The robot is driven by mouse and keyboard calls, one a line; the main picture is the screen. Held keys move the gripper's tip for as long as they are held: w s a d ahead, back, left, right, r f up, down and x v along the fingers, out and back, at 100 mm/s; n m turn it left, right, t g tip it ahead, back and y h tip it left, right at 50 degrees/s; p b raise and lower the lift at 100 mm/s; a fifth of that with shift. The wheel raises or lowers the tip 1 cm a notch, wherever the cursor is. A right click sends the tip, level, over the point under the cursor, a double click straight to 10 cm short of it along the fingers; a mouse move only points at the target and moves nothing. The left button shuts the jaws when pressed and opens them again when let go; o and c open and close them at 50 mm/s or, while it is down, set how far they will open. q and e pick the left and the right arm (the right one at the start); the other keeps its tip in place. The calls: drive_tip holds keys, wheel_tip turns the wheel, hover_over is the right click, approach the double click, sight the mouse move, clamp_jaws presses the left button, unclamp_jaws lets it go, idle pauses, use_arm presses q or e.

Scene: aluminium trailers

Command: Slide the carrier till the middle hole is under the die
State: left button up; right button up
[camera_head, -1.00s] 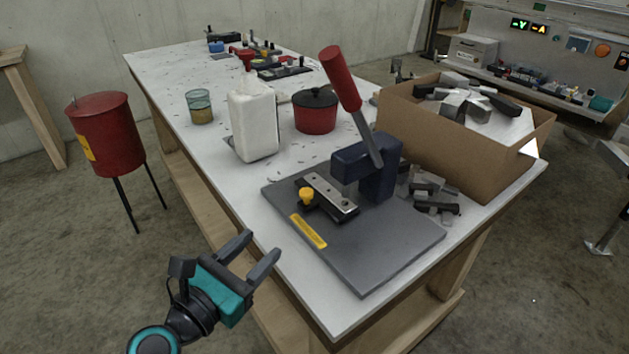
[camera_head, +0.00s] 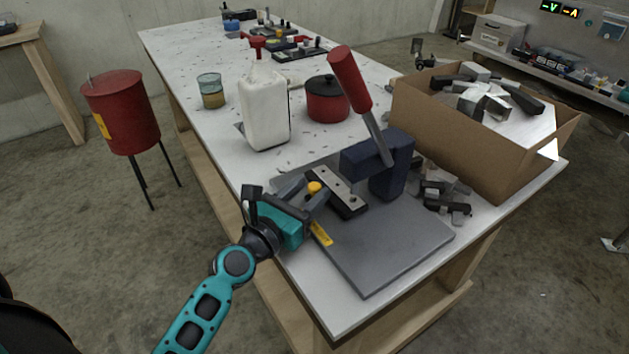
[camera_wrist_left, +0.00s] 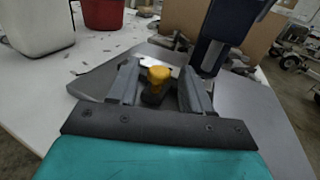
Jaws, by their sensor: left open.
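The carrier (camera_head: 344,186) is a light metal strip with holes in a black guide on the grey base plate (camera_head: 385,250). A yellow knob (camera_head: 314,187) stands at its near-left side. The dark blue press (camera_head: 388,168), with a red-handled lever (camera_head: 349,78), stands over the carrier's right side. Its die is hidden, and I cannot tell which hole is under it. My left gripper (camera_head: 306,190) is open at the knob. In the left wrist view the knob (camera_wrist_left: 158,77) shows between the two fingers (camera_wrist_left: 160,88), with gaps at both sides. My right gripper is not in view.
A white container (camera_head: 264,110), a red pot (camera_head: 326,99) and a glass jar (camera_head: 211,91) stand behind. A red drum (camera_head: 121,112) stands on the floor at left.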

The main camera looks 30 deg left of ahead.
use_arm(q)
drive_tip(key=shift+w+d, duration=0.2)
drive_tip(key=shift+w, duration=1.05)
clamp_jaws()
